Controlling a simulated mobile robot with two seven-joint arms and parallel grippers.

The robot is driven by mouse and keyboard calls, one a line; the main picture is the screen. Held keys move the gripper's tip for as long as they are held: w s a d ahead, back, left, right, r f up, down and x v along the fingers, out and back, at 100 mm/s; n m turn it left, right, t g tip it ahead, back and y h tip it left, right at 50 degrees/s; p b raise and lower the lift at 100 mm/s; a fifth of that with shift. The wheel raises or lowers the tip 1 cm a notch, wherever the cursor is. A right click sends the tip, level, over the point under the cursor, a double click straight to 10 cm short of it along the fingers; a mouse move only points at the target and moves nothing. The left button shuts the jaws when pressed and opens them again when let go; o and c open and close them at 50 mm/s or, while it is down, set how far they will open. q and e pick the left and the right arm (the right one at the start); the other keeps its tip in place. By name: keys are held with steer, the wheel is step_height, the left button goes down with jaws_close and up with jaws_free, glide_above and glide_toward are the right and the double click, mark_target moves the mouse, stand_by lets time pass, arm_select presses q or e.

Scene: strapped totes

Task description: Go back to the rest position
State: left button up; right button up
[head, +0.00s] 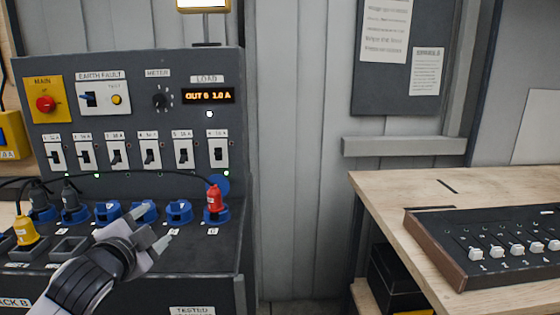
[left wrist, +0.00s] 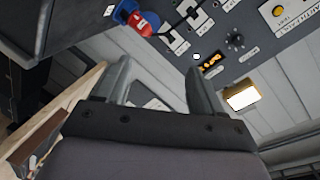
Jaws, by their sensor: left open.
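My left gripper (head: 156,226) is open and empty in front of the panel's row of blue sockets. It points up and to the right, below and left of a red plug (head: 214,199) seated in the rightmost blue socket (head: 216,216). The left wrist view shows the two fingers of my left gripper (left wrist: 160,82) apart with nothing between them. There the red plug (left wrist: 141,24) lies beyond the fingers, apart from them. My right gripper is in neither view.
The dark panel (head: 130,185) carries switches and a lit display (head: 208,96). A yellow plug (head: 25,230) and grey plugs stand at left with black cables. At right, a wooden bench (head: 390,187) holds a slider console (head: 490,240). Bare wall lies between panel and bench.

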arm_select(q)
steer(key=s+d+f+n+g+h, duration=0.15)
steer(key=s+f, duration=0.35)
steer(key=f, duration=0.5)
steer(key=s+d+f+n+g, duration=0.1)
steer(key=s+d+f+n, duration=0.3)
steer(key=f, duration=0.6)
steer(key=s+f+n+g, duration=0.1)
steer(key=s+f+n, duration=0.1)
steer(key=s+f, duration=0.5)
steer(key=s+f+n+g, duration=0.1)
steer(key=s+f+n, duration=0.1)
steer(key=s+f, duration=0.5)
steer(key=s, duration=0.5)
steer(key=shift+s+a+g, duration=0.3)
steer(key=shift+s+g, duration=0.05)
